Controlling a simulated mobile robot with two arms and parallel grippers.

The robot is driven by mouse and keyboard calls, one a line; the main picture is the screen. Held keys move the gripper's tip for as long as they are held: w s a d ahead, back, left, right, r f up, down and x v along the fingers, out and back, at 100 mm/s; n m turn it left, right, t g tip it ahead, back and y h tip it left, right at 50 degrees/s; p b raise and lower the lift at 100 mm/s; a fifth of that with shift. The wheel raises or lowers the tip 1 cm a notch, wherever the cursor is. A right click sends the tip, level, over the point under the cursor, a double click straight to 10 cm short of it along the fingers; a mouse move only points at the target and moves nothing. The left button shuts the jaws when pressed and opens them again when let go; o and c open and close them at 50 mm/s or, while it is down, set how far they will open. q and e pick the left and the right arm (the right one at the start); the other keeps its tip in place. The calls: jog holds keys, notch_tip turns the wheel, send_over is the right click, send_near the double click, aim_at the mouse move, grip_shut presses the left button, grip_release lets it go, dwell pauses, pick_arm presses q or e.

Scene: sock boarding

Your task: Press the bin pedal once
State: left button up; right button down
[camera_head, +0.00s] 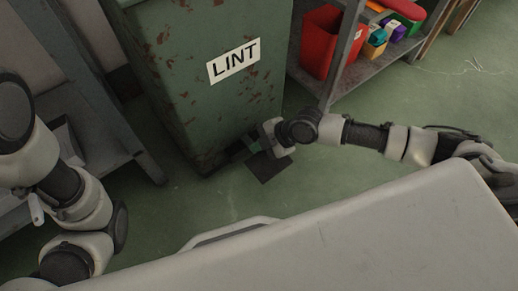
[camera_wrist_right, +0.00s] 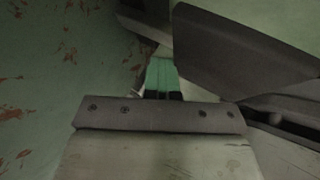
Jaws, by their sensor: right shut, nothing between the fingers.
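The green, rust-spotted bin (camera_head: 205,90) with a LINT label stands upright on the floor in the head view. My right gripper (camera_head: 268,146) is down beside the bin's lower edge, just above the pedal, shut and empty. Its body partly hides the pedal's link to the bin. In the right wrist view the dark pedal plate (camera_wrist_right: 240,50) lies just beyond the gripper (camera_wrist_right: 162,85). I cannot tell whether they touch. My left arm is at the left edge; its gripper is not in view.
A metal shelf (camera_head: 345,55) right of the bin holds a red container (camera_head: 320,42) and small colored boxes. Another grey table or shelf (camera_head: 100,130) stands at the left. The green floor (camera_head: 430,100) is mostly clear at the right.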

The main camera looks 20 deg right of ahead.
aim_at(262, 154)
jog(key=shift+s+d+f+b, duration=0.15)
jog(key=shift+f+b, duration=0.25)
jog(key=shift+f, duration=0.45)
jog(key=shift+s+f+b, duration=0.2)
jog(key=shift+f+b, duration=0.2)
jog(key=shift+f, duration=0.45)
dwell(0.5)
jog(key=shift+r, duration=0.15)
notch_tip(262, 154, up, 4)
jog(key=p, duration=0.3)
jog(key=shift+f+p, duration=0.25)
jog(key=shift+p, duration=0.1)
jog(key=shift+r, duration=0.35)
jog(key=shift+w, duration=0.1)
jog(key=shift+w, duration=0.1)
